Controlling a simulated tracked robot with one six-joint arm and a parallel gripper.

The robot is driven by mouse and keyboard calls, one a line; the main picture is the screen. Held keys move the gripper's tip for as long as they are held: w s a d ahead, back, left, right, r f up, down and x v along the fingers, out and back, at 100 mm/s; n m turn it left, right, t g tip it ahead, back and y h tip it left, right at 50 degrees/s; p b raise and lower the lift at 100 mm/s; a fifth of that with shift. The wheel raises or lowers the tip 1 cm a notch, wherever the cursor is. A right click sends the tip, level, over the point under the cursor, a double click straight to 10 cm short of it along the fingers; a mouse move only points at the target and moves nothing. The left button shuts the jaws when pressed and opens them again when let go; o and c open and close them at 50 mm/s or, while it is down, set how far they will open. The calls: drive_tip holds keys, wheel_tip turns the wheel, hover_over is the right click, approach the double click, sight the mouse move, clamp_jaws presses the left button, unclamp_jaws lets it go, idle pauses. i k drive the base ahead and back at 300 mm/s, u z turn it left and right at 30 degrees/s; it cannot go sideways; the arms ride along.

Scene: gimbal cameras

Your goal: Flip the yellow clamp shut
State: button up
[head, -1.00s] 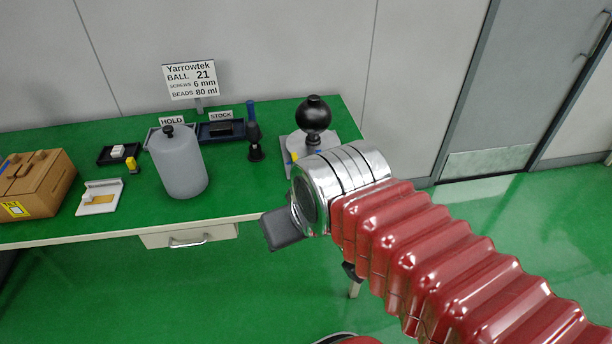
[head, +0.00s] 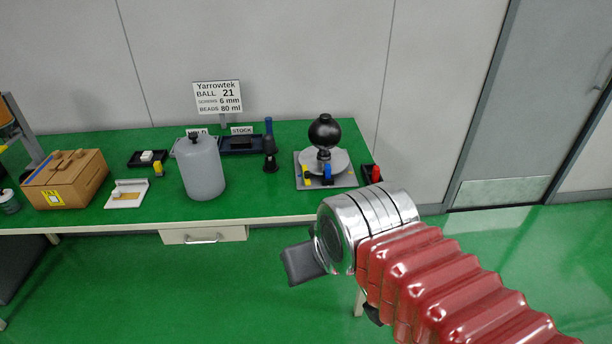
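A stand with a black ball (head: 324,130) above a pale round plate (head: 340,160) is at the right part of the green bench. A small yellow part (head: 307,181), which looks like the yellow clamp, sits at the front left of its grey base (head: 350,181), beside a blue part (head: 327,171). It is too small to tell how far open it is. My gripper (head: 301,263) is a dark grey end seen from behind, in front of and below the bench edge, apart from the stand. Its fingers are not clearly visible.
A grey bottle-like container (head: 203,170) stands left of the stand, near a dark cone-shaped item (head: 270,160). A wooden box (head: 66,180), a white tray (head: 127,194) and another yellow piece (head: 158,169) are farther left. A dark tray with a red item (head: 375,174) is right of the stand.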

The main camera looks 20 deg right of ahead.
sight(306, 173)
drive_tip(key=z, duration=0.3)
drive_tip(key=i, duration=1.3)
drive_tip(key=z, duration=0.3)
drive_tip(key=k, duration=0.5)
drive_tip(key=u, duration=1.25)
